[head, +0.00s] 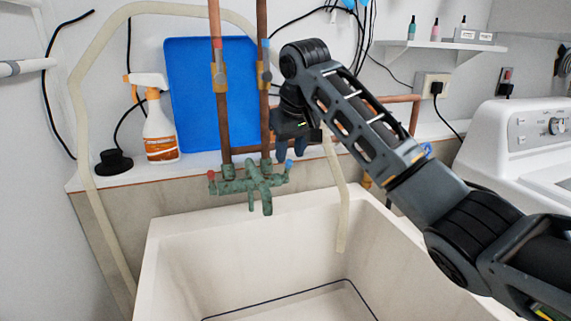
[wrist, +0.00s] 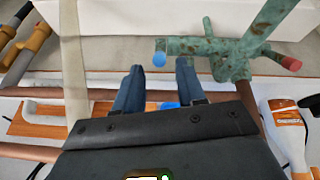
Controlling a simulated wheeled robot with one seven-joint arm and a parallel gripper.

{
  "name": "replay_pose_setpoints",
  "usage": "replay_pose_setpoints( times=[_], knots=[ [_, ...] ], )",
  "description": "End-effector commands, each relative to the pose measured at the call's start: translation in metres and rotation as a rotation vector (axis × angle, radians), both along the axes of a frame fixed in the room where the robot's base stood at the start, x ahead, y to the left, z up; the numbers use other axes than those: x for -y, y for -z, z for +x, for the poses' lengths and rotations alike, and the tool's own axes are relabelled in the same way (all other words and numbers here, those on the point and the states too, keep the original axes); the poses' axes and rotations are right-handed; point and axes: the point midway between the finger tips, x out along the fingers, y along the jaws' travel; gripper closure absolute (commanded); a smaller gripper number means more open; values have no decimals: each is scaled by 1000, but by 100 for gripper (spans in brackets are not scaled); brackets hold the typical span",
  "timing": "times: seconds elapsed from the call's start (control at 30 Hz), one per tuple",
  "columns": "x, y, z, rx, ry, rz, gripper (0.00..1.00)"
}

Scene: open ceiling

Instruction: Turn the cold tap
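The green, weathered tap (head: 258,183) is mounted above the sink's back edge. Its cold handle, with a blue tip (head: 289,164), is on the right; its hot handle, with a red tip (head: 211,175), is on the left. My gripper (head: 290,153) points down just above and behind the blue tip. In the wrist view the two dark blue fingers (wrist: 159,68) are apart with nothing between them. The cold handle's blue tip (wrist: 159,58) appears in line with the gap, just past the fingertips. I cannot tell whether they touch it.
Copper pipes (head: 221,110) rise behind the tap, close to my gripper. A pale hose (head: 335,190) hangs into the white sink (head: 190,245) on the right. A spray bottle (head: 160,130) and a blue board (head: 200,75) stand on the left ledge.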

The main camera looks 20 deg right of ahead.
Motion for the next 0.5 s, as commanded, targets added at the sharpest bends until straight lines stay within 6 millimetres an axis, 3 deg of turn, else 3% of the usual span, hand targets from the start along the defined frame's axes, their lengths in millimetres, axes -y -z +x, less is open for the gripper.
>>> replay_pose_setpoints(
  times=[0.23, 0.5],
  knots=[
    [2, 37, 15, -4, 1, 0, 60],
    [2, 55, 23, -1, 1, 1, 60]
  ],
)
